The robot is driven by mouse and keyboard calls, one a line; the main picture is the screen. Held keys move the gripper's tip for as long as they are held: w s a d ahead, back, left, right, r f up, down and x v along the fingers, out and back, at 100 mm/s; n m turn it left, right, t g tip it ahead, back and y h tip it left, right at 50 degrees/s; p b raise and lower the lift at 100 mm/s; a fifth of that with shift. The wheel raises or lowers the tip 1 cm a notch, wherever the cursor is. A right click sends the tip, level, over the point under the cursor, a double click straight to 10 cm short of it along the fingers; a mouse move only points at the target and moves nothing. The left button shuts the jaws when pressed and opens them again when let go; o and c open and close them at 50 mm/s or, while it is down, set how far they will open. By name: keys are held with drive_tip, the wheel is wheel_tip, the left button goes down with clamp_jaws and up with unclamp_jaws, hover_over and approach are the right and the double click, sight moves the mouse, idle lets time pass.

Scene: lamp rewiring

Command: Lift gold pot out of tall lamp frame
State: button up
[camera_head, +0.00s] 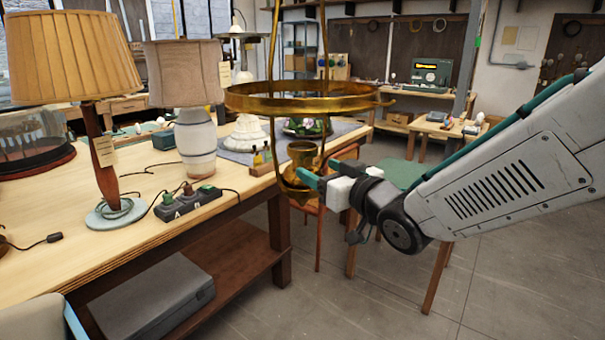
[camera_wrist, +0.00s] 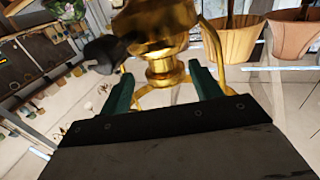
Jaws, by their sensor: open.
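The tall lamp frame (camera_head: 262,104) is a gold ring hung on thin gold rods, in the middle of the head view. The gold pot (camera_head: 302,153) sits low inside the frame, below the ring. My gripper (camera_head: 313,180) reaches in from the right at the pot's lower part. In the wrist view the gold pot (camera_wrist: 160,30) fills the top middle, and its narrow neck (camera_wrist: 165,68) lies between the green fingers of my gripper (camera_wrist: 163,90). The jaws are open, with a finger on each side of the neck. Contact with the fingers cannot be told.
The wooden workbench (camera_head: 60,265) at left bears a lamp with a pleated shade (camera_head: 75,55), a white-based lamp (camera_head: 195,140) and a dark switch box (camera_head: 188,203). A green-seated stool (camera_head: 400,173) stands behind my arm. Grey floor (camera_head: 380,300) is clear at the lower right.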

sight(309, 163)
drive_tip(key=x, duration=0.6)
drive_tip(key=shift+a, duration=0.3)
drive_tip(key=shift+r, duration=0.1)
drive_tip(key=c, duration=1.2)
drive_tip(key=shift+c, duration=0.2)
